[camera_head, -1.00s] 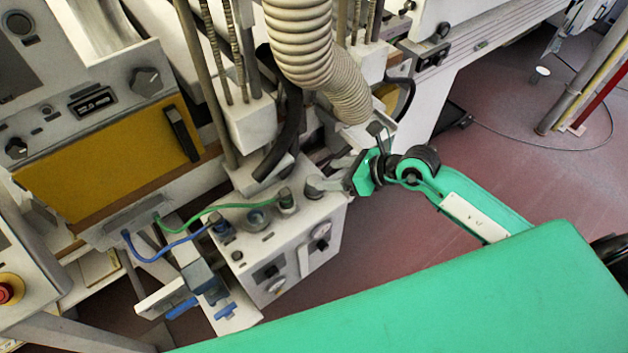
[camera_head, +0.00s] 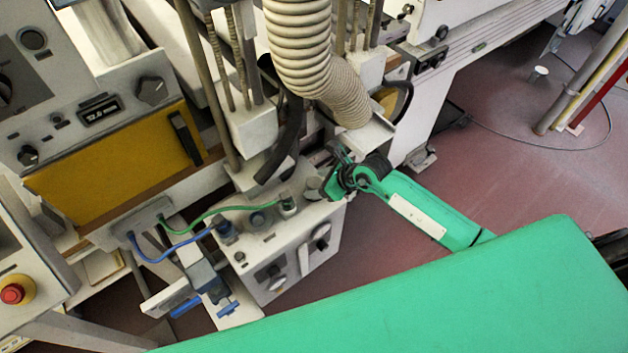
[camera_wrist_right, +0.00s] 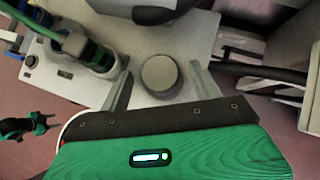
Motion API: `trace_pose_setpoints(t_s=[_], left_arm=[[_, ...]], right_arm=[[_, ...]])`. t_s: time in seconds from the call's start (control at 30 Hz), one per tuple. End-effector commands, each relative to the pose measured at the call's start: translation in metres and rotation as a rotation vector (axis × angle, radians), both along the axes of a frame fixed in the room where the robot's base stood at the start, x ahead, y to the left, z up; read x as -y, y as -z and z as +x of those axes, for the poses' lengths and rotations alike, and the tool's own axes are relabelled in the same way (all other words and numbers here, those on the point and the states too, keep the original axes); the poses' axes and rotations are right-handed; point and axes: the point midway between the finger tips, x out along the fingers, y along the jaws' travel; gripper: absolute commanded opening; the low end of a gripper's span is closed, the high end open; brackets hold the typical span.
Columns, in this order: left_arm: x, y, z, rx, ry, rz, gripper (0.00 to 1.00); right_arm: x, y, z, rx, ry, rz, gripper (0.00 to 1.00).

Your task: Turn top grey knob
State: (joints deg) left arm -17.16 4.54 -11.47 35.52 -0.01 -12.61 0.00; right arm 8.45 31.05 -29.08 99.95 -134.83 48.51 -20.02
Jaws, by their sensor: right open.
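The top grey knob (camera_head: 313,185) is a round, pale grey disc on the top face of the light grey box (camera_head: 270,245), near its back right corner. In the right wrist view the knob (camera_wrist_right: 160,74) sits in the middle. My right gripper (camera_wrist_right: 160,88) is open, with one finger on each side of the knob and visible gaps between. In the head view my right gripper (camera_head: 328,181) comes to the knob from the right; its fingertips are partly hidden. A small green and black part (camera_wrist_right: 25,127) in the wrist view may be my left arm; its jaws are unclear.
Plugs with a green cable (camera_head: 200,215) and a blue cable (camera_head: 165,255) stand on the box left of the knob. A ribbed hose (camera_head: 315,60) hangs behind my right gripper. The reddish floor (camera_head: 480,180) to the right is mostly clear.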

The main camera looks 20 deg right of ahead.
Motion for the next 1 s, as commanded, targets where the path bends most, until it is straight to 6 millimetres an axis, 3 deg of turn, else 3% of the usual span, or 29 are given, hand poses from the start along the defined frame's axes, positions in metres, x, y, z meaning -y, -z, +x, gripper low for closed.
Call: trace_pose_setpoints(t_s=[0.23,0.57,0.8,1.0], left_arm=[[0.000,-0.005,0.000,0.000,0.000,0.000,0.47],[0.000,-0.005,0.000,0.000,0.000,0.000,0.47],[0.000,-0.005,0.000,0.000,0.000,0.000,0.47],[0.000,-0.012,0.000,0.000,0.000,0.000,0.47]], right_arm=[[-0.010,0.014,0.011,0.000,0.000,0.000,0.64],[-0.011,0.016,0.011,0.001,0.000,0.001,0.64],[-0.011,0.016,0.011,0.001,0.000,0.001,0.20],[-0.012,0.013,0.011,0.000,0.032,0.001,0.20]])
